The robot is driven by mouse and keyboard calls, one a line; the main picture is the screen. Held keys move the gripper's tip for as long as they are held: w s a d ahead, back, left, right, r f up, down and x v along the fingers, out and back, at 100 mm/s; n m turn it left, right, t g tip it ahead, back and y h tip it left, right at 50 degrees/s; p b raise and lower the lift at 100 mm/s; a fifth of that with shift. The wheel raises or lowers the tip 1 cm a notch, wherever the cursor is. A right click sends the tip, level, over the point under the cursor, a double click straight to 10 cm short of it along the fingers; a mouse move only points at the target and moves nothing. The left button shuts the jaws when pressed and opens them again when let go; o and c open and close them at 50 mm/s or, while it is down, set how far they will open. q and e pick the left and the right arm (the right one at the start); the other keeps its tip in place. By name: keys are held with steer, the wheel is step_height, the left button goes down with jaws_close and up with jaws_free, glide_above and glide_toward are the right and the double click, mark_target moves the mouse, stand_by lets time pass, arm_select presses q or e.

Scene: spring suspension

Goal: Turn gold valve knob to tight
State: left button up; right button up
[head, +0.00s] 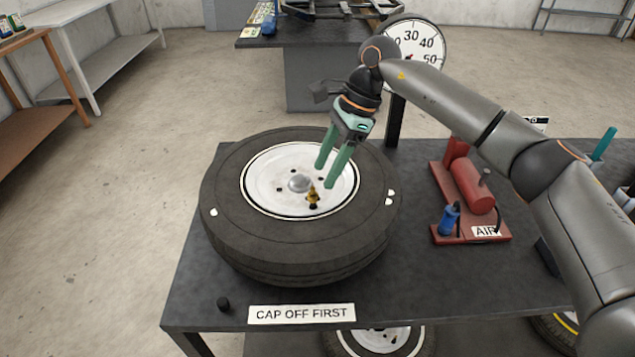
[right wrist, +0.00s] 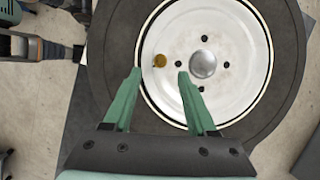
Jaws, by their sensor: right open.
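The gold valve knob (head: 312,195) stands on the white wheel hub, on the near side of the silver centre cap (head: 300,183). It also shows in the right wrist view (right wrist: 159,61), between and beyond the fingertips, closer to the left finger. My right gripper (head: 326,177) is open and empty above the wheel, with its green fingers pointing down toward the hub. In the right wrist view the gripper (right wrist: 158,72) shows a clear gap between its fingers. Whether a finger touches the knob cannot be told. My left gripper is out of view.
The black tire (head: 240,240) lies flat on the dark table (head: 420,285). A small black cap (head: 223,304) and a "CAP OFF FIRST" sign (head: 301,313) are at the front edge. A red air compressor (head: 470,185) stands right, and a round gauge (head: 413,42) behind.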

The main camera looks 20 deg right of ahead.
mark_target(313, 197)
steer(key=shift+x, duration=2.45)
jaws_close()
